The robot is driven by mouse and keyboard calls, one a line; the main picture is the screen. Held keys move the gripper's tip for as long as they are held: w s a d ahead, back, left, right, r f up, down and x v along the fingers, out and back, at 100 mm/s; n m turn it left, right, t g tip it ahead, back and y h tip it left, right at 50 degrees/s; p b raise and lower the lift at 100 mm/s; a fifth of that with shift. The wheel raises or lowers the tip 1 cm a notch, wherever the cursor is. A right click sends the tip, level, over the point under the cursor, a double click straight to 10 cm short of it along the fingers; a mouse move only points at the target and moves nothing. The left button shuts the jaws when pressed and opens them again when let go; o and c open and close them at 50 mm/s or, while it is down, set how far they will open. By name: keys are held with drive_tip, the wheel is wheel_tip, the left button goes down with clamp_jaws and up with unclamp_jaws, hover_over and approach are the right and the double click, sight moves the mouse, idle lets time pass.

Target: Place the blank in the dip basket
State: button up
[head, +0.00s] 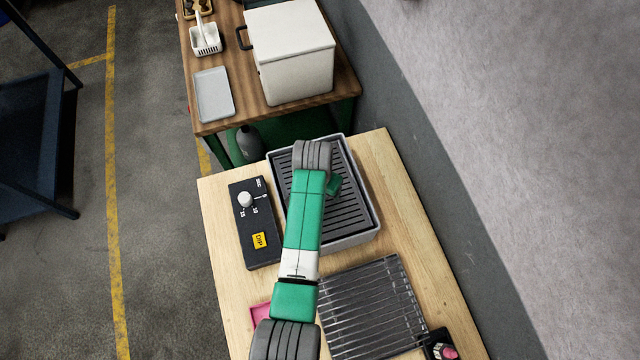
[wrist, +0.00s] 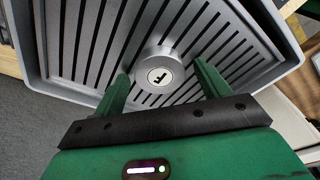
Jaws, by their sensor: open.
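The blank is a short grey cylinder (wrist: 158,68) with a dark mark on its pale round end. In the wrist view it stands on the slotted floor of the dip basket (wrist: 285,50), a grey rectangular tub. The basket also shows in the head view (head: 355,240), partly behind my arm. My gripper (wrist: 161,80) is open, with one green finger on each side of the blank and small gaps showing. In the head view my gripper (head: 334,185) is over the basket, mostly hidden by my wrist, and the blank is hidden.
A black DIP control box (head: 262,215) with a white knob sits left of the basket. A metal rack (head: 375,305) is in front, with a pink-knobbed box (head: 440,345) beside it. Behind, a wooden table holds a white box (head: 290,60) and a grey tray (head: 214,95).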

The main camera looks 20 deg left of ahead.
wheel_tip(320, 180, up, 12)
drive_tip(key=s, duration=0.1)
drive_tip(key=shift+s, duration=0.4)
drive_tip(key=shift+r, duration=0.1)
drive_tip(key=w+d+r+t+y, duration=0.1)
drive_tip(key=w+d+r+t, duration=0.2)
drive_tip(key=r, duration=0.7)
drive_tip(key=w+d+r+t, duration=0.2)
drive_tip(key=r+t, duration=0.3)
drive_tip(key=r, duration=0.5)
drive_tip(key=w+d+r+t+y, duration=0.1)
drive_tip(key=w+d+r+t, duration=0.2)
drive_tip(key=r, duration=0.8)
drive_tip(key=s+d+r+t, duration=0.2)
drive_tip(key=s+r+t, duration=0.2)
drive_tip(key=r, duration=0.4)
drive_tip(key=s+d+r+t+h, duration=0.1)
drive_tip(key=s+d+r+t, duration=0.2)
drive_tip(key=s+r, duration=0.4)
drive_tip(key=s+d+r+t+h, duration=0.1)
drive_tip(key=s+r+t, duration=0.4)
drive_tip(key=r, duration=0.5)
drive_tip(key=shift+s+d+r+n, duration=0.15)
drive_tip(key=shift+d+n, duration=0.15)
drive_tip(key=shift+d, duration=0.45)
